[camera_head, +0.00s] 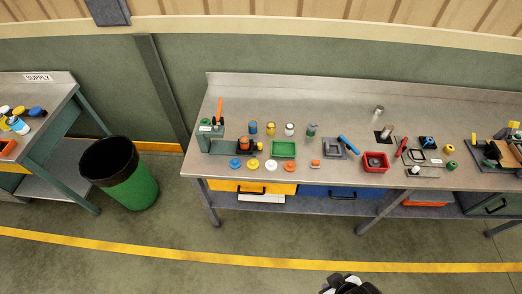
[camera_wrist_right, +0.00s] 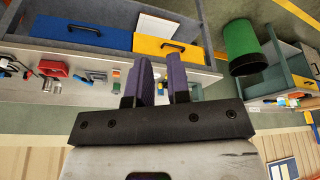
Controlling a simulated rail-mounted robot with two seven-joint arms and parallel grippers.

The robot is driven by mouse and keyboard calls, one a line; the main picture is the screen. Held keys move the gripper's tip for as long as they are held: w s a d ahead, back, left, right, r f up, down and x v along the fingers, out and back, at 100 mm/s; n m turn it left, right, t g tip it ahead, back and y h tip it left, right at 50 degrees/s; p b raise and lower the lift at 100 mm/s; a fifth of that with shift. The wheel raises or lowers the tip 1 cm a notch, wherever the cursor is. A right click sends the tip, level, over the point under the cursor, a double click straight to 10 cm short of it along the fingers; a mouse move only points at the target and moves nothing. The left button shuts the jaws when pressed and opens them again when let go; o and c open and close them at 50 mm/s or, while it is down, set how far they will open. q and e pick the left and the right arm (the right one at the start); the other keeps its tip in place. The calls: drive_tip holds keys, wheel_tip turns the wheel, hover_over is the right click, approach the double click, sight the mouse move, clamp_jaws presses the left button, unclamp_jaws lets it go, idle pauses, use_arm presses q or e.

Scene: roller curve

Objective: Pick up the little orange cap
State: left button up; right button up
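A small round orange cap (camera_head: 289,166) lies near the front edge of the workbench (camera_head: 345,106), at the right end of a row with a blue cap (camera_head: 235,162), a yellow cap (camera_head: 253,163) and a white cap (camera_head: 271,164). A smaller orange piece (camera_head: 315,163) lies just to its right; I cannot tell which is the little one. My right gripper (camera_head: 348,287) is at the bottom edge of the head view, well short of the bench. In the right wrist view its two fingers (camera_wrist_right: 163,68) stand apart with nothing between them. My left gripper is not in view.
A green tray (camera_head: 284,149) and several small jars stand behind the caps. A red bin (camera_head: 375,162) is to the right. A green waste bin (camera_head: 133,181) stands on the floor left of the bench. The floor before the bench is clear.

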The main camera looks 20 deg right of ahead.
drive_tip(key=o, duration=1.2)
drive_tip(key=shift+w, duration=0.1)
